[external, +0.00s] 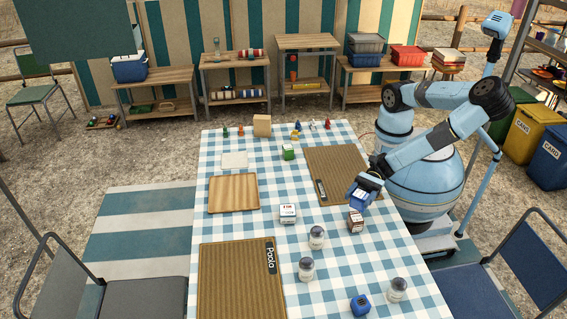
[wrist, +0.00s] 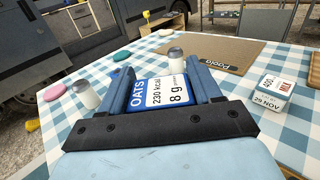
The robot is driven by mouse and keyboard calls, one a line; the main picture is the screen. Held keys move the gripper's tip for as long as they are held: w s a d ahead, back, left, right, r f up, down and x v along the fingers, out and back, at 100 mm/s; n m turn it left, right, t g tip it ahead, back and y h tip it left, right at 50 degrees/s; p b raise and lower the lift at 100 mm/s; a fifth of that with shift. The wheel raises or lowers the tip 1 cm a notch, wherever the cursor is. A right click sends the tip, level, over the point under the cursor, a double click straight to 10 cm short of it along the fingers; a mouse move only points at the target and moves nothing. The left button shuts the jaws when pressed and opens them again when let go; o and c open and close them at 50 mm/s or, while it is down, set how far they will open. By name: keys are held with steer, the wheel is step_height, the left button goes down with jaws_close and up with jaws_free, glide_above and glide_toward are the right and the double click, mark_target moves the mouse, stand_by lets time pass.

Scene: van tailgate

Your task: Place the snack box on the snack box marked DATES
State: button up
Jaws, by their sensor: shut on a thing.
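My gripper (external: 364,190) is shut on a blue and white snack box (external: 359,200), with one finger on each side of it. In the wrist view, my gripper (wrist: 160,82) holds this snack box (wrist: 158,94), marked OATS, 230 kcal, 8 g. In the external view, a dark brown and white box (external: 355,222) stands on the table just below the held box. Its marking is too small to read, so I cannot tell whether it says DATES. It is not visible in the wrist view. The held box appears above it and apart from it.
A white carton (external: 288,213) stands left of the brown box. Three lidded jars (external: 316,238) (external: 306,269) (external: 397,289) and a blue item (external: 360,305) stand towards the front. A brown mat (external: 335,165) lies behind, a Poola mat (external: 235,280) front left, a wooden board (external: 233,193) at left.

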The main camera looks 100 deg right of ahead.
mark_target(357, 208)
steer(key=shift+f, duration=2.65)
steer(key=shift+f, duration=0.1)
steer(key=o, duration=1.1)
steer(key=v, duration=0.7)
steer(key=shift+s+d, duration=0.2)
steer(key=shift+d, duration=0.05)
